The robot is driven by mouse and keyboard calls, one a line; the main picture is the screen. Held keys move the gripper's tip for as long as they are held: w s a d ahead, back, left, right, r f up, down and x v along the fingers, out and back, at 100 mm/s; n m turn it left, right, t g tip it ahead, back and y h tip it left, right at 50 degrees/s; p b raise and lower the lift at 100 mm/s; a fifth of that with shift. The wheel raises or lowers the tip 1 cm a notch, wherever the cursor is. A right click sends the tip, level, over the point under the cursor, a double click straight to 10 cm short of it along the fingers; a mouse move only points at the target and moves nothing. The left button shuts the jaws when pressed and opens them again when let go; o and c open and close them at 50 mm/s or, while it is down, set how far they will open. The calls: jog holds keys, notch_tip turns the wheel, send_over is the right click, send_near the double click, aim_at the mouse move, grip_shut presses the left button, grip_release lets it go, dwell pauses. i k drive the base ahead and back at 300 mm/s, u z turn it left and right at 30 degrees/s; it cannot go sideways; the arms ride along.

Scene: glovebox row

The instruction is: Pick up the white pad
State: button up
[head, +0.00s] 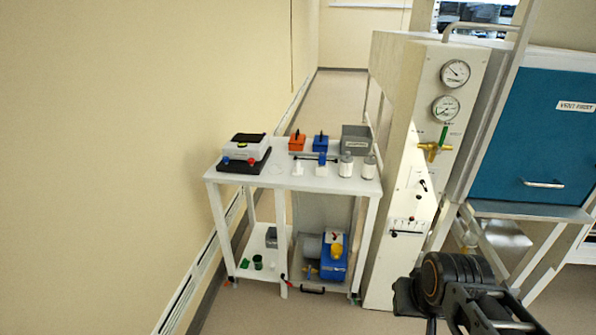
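I cannot make out the white pad with certainty. A faint, pale flat outline (265,184) lies on the white cart's top (225,178), near its front left, and may be it. Small white pieces stand near the middle of the top, one at the left (298,168) and one under a blue part (321,169). My arm, with what seems to be my gripper (490,310), is at the bottom right, well apart from the cart. Its fingers are not clear, so I cannot tell whether it is open.
A blue pump (332,262) sits below. The gauge cabinet (400,185) adjoins the cart's right side.

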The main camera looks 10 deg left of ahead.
aim_at(297, 170)
jog(key=u, duration=0.2)
jog(key=i, duration=0.65)
jog(key=u, duration=0.65)
jog(key=i, duration=1.05)
jog(key=u, duration=0.15)
